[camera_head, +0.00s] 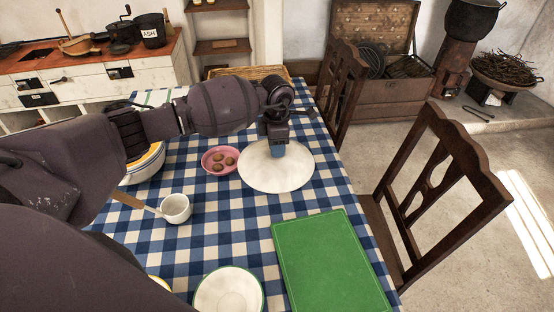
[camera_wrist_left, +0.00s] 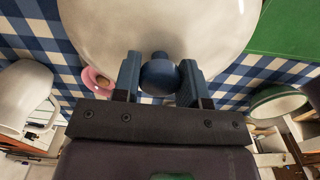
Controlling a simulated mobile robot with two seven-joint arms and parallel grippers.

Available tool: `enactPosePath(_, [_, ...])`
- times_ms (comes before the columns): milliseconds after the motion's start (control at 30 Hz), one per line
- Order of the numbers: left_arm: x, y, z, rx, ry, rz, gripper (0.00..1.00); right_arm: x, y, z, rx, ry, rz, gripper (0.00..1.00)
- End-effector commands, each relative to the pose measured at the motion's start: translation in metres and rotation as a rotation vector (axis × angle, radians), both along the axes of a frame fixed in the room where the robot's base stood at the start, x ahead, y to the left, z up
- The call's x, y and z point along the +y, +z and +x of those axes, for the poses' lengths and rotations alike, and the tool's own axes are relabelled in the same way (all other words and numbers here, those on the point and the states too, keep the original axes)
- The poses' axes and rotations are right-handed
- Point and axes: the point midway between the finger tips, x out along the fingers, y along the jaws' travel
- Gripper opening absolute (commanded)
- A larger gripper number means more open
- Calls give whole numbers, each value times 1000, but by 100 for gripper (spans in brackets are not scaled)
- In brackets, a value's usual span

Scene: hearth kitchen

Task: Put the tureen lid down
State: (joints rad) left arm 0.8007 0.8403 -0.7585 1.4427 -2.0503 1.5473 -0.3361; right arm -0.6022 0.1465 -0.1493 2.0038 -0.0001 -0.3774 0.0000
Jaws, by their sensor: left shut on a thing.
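The tureen lid (camera_head: 284,178) is a wide, pale, round lid with a blue knob. It is over the blue-and-white checked tablecloth, between the pink bowl and the green board. My left gripper (camera_head: 278,150) points down at the lid's middle. In the left wrist view the two fingers (camera_wrist_left: 159,78) are closed on either side of the blue knob (camera_wrist_left: 160,74), and the lid (camera_wrist_left: 155,25) spreads out beyond them. I cannot tell whether the lid's rim touches the cloth. My right gripper is not in view.
A pink bowl (camera_head: 211,168) with several brown round items is just left of the lid. A green board (camera_head: 330,265) lies nearer, a white cup (camera_head: 175,209) to the left, and a white bowl (camera_head: 228,292) at the front. A wooden chair (camera_head: 440,190) stands at the right edge.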

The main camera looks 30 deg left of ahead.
Motion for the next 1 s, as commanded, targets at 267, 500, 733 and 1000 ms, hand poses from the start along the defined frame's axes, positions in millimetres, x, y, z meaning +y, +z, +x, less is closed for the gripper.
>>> enactPosePath(267, [0,-17,1,-3,-1,0,0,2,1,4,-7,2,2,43])
enactPosePath(500, [-1,-48,0,0,0,-2,0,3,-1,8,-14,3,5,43])
enactPosePath(733, [0,-55,1,-4,-2,-1,0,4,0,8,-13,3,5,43])
enactPosePath(1000, [0,-59,1,-3,-2,-1,0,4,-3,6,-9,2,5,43])
